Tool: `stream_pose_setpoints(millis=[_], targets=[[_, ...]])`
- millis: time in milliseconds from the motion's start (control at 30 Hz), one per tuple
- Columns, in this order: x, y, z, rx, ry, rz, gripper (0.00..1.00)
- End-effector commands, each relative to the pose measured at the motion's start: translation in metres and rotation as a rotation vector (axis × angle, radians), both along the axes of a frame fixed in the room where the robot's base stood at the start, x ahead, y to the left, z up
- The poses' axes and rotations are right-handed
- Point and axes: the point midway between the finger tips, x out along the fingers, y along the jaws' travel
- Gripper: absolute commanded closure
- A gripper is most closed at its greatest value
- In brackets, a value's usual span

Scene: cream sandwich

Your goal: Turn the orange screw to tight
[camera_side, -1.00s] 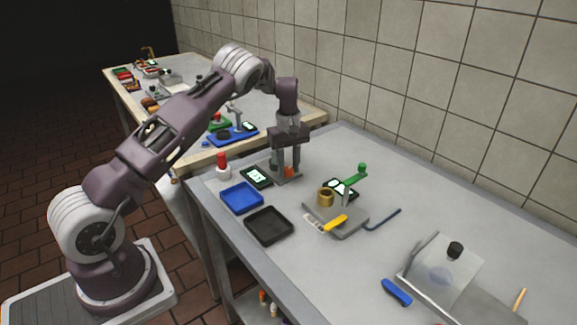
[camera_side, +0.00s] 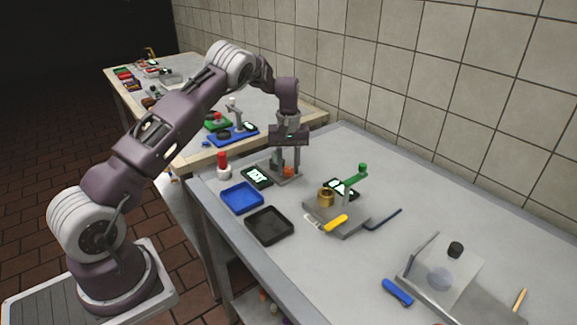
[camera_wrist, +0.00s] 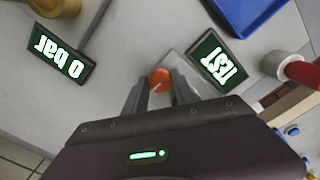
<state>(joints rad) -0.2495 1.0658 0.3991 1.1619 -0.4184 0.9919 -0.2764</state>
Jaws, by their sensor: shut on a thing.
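The orange screw (camera_side: 288,171) stands on a small grey plate (camera_side: 292,180) at the back left of the table. In the wrist view its round orange head (camera_wrist: 159,78) shows between my two fingertips. My gripper (camera_side: 283,166) points straight down over the plate and is shut on the screw. The fingers hide part of the screw in the side view. I cannot tell from the frames how tight it is.
Beside the plate lies a small display (camera_side: 257,177). Blue (camera_side: 241,209) and black (camera_side: 250,232) trays and a red-topped white piece (camera_side: 223,172) are close by. A fixture with a green lever (camera_side: 352,178) and brass cup (camera_side: 326,197) stands to the right.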

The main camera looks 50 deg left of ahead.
Motion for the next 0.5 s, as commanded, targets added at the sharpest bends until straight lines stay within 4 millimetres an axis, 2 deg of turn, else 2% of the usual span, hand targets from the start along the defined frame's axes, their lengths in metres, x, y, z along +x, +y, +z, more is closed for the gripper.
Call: stream_pose_setpoints(millis=[133, 167, 233, 267, 500], targets=[[0.0004, 0.0004, 0.0009, 0.001, -0.002, -0.001, 1.00], [0.0005, 0.0004, 0.0009, 0.001, -0.002, -0.001, 0.62], [0.0004, 0.0004, 0.0008, 0.001, -0.002, 0.000, 0.48], [0.0004, 0.0004, 0.0007, 0.001, -0.002, 0.000, 0.46], [0.0003, 0.0002, 0.0004, 0.001, -0.001, 0.000, 0.46]])
